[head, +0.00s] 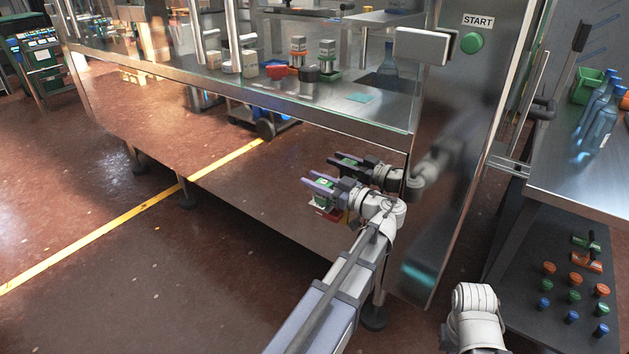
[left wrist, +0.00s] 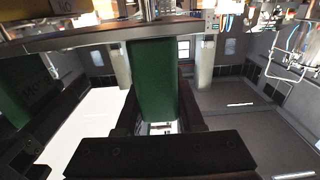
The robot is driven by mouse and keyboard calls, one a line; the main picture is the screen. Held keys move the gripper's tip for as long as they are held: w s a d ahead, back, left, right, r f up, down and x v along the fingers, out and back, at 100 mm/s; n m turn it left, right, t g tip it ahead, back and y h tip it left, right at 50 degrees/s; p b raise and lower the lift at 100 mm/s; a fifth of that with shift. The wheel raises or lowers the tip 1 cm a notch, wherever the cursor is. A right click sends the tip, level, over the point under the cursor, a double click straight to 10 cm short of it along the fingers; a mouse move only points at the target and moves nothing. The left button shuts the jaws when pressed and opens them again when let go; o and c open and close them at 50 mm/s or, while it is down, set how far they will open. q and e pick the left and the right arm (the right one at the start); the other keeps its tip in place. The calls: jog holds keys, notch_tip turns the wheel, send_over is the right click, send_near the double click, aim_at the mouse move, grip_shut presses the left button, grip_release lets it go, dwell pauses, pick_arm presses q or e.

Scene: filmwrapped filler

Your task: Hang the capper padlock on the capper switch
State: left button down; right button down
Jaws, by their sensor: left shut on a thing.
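My left gripper (head: 318,186) is shut on a green block-like thing (head: 325,184), which I take to be the padlock. It is held in front of the shiny lower panel of the machine. In the left wrist view the same green body (left wrist: 152,80) stands between the fingers. A red piece (head: 328,213) shows just below the gripper, and I cannot tell whether it belongs to the held thing. A mirror image of the gripper shows in the panel behind. I cannot pick out the capper switch for certain. My right gripper is out of view; only a white arm part shows.
A steel machine cabinet carries a green START button (head: 473,43) and a grey box (head: 423,46). A steel table (head: 570,185) with blue bottles (head: 600,115) stands at the right. Coloured caps (head: 575,295) lie on a dark shelf below it. The floor at left is clear.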

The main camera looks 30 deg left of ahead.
pick_arm(q)
jog(key=shift+f, duration=0.1)
jog(key=shift+c, duration=2.2)
grip_release()
jog(key=d, duration=0.7)
jog(key=shift+s+d, duration=0.35)
jog(key=shift+d, duration=0.05)
